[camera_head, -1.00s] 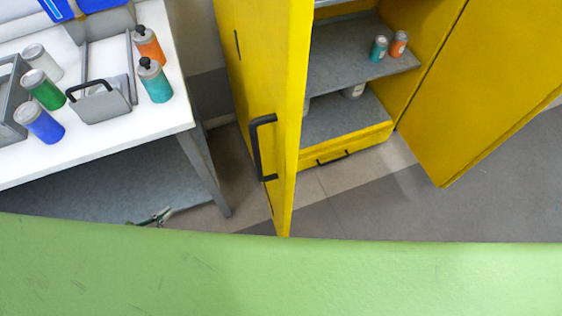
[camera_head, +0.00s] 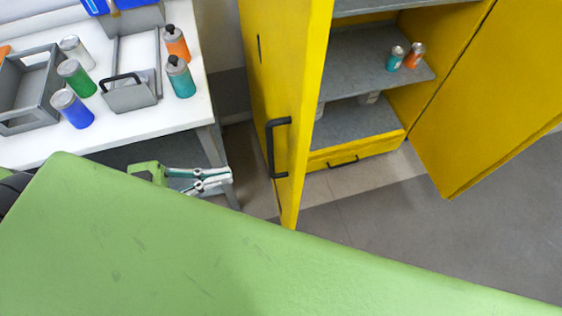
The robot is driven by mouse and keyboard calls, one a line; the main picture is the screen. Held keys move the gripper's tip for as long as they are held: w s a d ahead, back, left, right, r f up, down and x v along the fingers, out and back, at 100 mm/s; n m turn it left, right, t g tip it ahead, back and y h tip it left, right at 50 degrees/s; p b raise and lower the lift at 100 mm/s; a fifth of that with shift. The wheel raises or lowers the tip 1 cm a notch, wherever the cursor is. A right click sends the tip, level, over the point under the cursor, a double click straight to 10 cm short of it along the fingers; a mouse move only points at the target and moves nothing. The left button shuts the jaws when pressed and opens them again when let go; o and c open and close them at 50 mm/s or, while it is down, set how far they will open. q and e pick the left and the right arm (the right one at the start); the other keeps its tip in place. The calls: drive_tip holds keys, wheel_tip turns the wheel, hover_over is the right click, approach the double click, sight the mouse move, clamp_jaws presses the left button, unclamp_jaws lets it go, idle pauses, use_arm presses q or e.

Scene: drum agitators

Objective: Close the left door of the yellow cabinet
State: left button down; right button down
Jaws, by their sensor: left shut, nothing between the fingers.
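The yellow cabinet (camera_head: 445,55) stands open at the upper right. Its left door (camera_head: 285,70) is swung out toward me, seen at a steep angle, with a black bar handle (camera_head: 272,148). The right door (camera_head: 490,110) is open too. My left gripper (camera_head: 228,177) is shut and empty, to the left of the left door and below its handle in the picture, apart from the door. My right gripper is not in view.
A white table (camera_head: 140,125) at the left holds cans, two bottles and grey trays. Its front leg (camera_head: 213,150) is close to my left gripper. Small cans (camera_head: 395,58) stand on a cabinet shelf. Grey floor at the right is clear.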

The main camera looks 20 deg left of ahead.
use_arm(q)
approach(294, 162)
drive_tip(key=x, duration=0.5)
drive_tip(key=shift+b, duration=0.4)
drive_tip(key=shift+x, duration=1.05)
drive_tip(key=shift+d, duration=0.1)
